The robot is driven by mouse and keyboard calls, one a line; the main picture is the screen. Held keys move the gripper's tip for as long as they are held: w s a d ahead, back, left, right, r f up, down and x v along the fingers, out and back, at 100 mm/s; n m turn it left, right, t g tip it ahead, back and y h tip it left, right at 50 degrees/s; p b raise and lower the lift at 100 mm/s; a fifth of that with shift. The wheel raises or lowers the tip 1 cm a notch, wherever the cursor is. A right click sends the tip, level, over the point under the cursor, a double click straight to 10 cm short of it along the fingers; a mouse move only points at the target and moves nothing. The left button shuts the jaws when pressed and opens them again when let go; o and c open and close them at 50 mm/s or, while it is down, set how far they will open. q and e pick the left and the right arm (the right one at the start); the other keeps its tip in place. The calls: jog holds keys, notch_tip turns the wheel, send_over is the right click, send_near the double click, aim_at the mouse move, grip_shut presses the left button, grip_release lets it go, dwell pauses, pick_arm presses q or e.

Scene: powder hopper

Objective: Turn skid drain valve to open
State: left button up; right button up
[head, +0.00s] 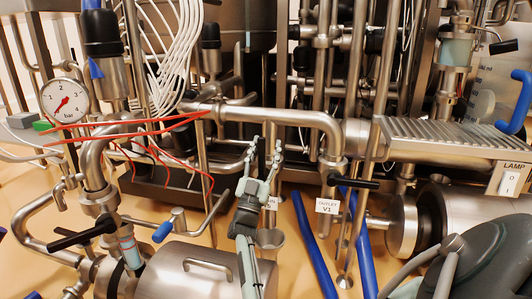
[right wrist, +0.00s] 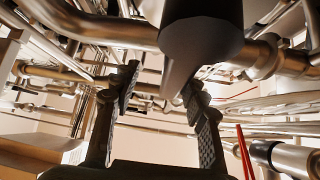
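No label reading skid drain is legible, so I cannot tell which valve it is. A black lever handle (head: 353,181) sits beside a tag reading OUTLET V1 (head: 327,206), right of centre in the head view. Another black lever (head: 84,234) is at lower left, and a blue-tipped lever (head: 164,230) is near it. My right gripper (head: 265,146) points up at centre, its fingers apart and empty, left of the OUTLET V1 lever. In the right wrist view its open fingers (right wrist: 160,88) show below a large dark rounded part (right wrist: 200,40); contact is unclear. My left gripper is not in view.
A steel pipe (head: 275,117) crosses above my right gripper and bends down at its right. A steel drum (head: 185,275) with a handle is at lower left. A pressure gauge (head: 66,100), red lines (head: 130,130) and blue hoses (head: 313,245) crowd the area.

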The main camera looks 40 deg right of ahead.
notch_tip(320, 180, up, 9)
jog(key=shift+r, duration=0.1)
